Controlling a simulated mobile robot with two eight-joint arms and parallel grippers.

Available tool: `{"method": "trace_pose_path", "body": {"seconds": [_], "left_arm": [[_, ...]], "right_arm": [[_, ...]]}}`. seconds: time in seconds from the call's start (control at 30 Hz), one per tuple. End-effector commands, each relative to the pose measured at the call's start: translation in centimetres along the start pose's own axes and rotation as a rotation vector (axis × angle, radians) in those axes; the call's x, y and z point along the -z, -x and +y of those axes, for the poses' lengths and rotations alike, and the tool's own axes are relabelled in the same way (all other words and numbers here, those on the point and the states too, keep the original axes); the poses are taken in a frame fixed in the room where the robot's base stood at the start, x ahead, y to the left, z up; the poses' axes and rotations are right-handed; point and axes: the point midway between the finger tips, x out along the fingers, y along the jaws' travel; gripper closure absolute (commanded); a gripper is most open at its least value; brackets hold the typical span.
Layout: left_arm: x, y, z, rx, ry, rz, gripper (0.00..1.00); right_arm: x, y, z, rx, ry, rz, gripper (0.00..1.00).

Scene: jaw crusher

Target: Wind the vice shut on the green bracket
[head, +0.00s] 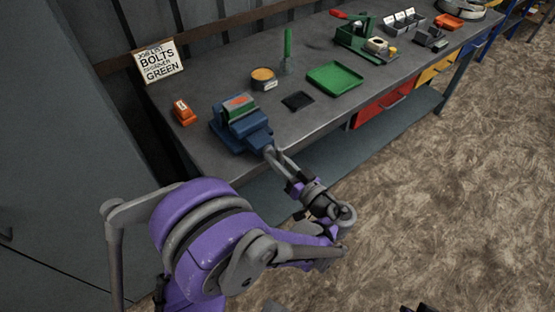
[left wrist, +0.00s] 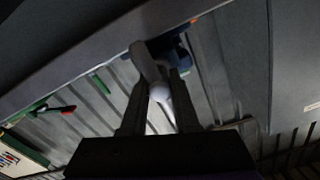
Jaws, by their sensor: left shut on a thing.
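The blue vice (head: 243,130) stands at the near edge of the grey bench. The green bracket (head: 238,106), with a reddish patch on top, sits upright between its jaws; I cannot tell whether both jaws touch it. The grey vice handle (head: 277,161) sticks out over the bench's front edge. My left gripper (head: 294,184) is at the outer end of this handle. In the left wrist view, my left gripper (left wrist: 160,85) is shut on the handle (left wrist: 148,62), whose pale grip lies between the fingers. The vice is partly hidden there. My right gripper is not clearly in view.
An orange block (head: 184,113) stands left of the vice. Behind and right are a round tin (head: 263,78), a dark pad (head: 298,101) and a green tray (head: 335,78). A job sign (head: 158,62) stands at the back. The floor in front is clear.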

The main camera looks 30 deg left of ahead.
Motion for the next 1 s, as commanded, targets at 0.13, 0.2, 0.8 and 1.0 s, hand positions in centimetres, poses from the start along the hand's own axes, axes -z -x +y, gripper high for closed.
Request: {"method": "trace_pose_path", "body": {"seconds": [0.13, 0.2, 0.8, 1.0], "left_arm": [[-0.08, 0.03, 0.06, -0.001, -0.150, 0.001, 1.00], [-0.06, 0.03, 0.07, -0.001, -0.196, 0.001, 1.00], [-0.01, 0.03, 0.04, -0.001, -0.227, 0.000, 0.42], [-0.01, 0.04, 0.03, 0.000, -0.227, 0.000, 0.42]], "right_arm": [[-0.22, -0.42, 0.00, 0.000, 0.000, -0.001, 1.00], [-0.25, -0.48, 0.00, 0.000, 0.000, -0.002, 1.00], [-0.25, -0.48, 0.00, 0.000, 0.000, -0.002, 1.00], [-0.24, -0.48, 0.00, 0.000, 0.000, -0.002, 1.00]]}}
